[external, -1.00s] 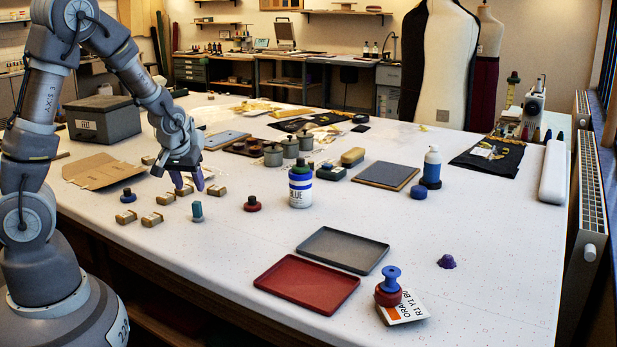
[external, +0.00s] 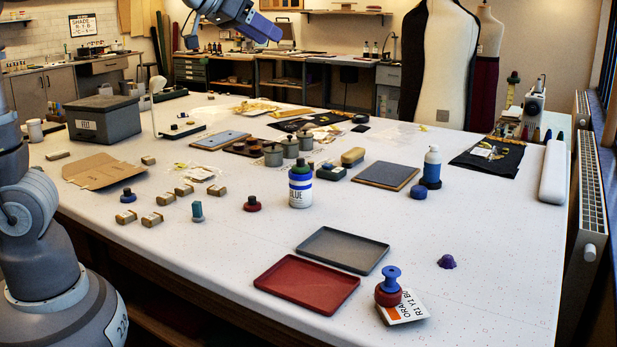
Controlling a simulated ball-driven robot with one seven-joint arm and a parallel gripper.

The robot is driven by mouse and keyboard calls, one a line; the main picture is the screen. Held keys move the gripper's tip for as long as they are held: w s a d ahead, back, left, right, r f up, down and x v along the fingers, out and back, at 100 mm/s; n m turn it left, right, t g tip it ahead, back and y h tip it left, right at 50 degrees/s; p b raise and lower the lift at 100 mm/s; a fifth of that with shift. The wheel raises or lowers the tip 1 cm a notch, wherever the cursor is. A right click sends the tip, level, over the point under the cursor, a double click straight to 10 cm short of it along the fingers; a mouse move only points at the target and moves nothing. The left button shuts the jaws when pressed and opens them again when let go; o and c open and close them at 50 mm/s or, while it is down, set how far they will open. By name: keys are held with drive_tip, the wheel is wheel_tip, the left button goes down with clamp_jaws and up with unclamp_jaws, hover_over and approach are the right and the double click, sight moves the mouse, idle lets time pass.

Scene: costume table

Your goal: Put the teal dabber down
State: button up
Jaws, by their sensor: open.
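The teal dabber (external: 197,210) stands upright on the white table near its front left edge, a short teal cylinder on a pale grey-blue foot. Nothing touches it. My gripper (external: 266,31) is high up at the top of the picture, far above the dabber and to its right. It is open, with purple fingers, and I see nothing in it. Part of my arm above it is out of the picture.
Several small tan blocks (external: 152,219) lie left of the dabber. A dark red dabber (external: 252,204) and a blue-labelled bottle (external: 300,187) stand to its right. A red tray (external: 307,287) and a grey tray (external: 343,249) lie nearer the front.

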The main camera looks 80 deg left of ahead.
drive_tip(key=s+d+r+m+t+h, duration=0.1)
drive_tip(key=s+d+r+m+t, duration=0.1)
drive_tip(key=d+r, duration=0.5)
drive_tip(key=s+d+r+m+t+h, duration=0.2)
drive_tip(key=d+r, duration=0.5)
drive_tip(key=r, duration=0.5)
drive_tip(key=shift+s+r+m, duration=0.35)
drive_tip(key=shift+s+m, duration=0.15)
drive_tip(key=shift+s, duration=0.6)
drive_tip(key=shift+a, duration=0.1)
wheel_tip(320, 180, down, 6)
drive_tip(key=b, duration=0.5)
drive_tip(key=shift+r+b, duration=0.15)
drive_tip(key=shift+b, duration=0.15)
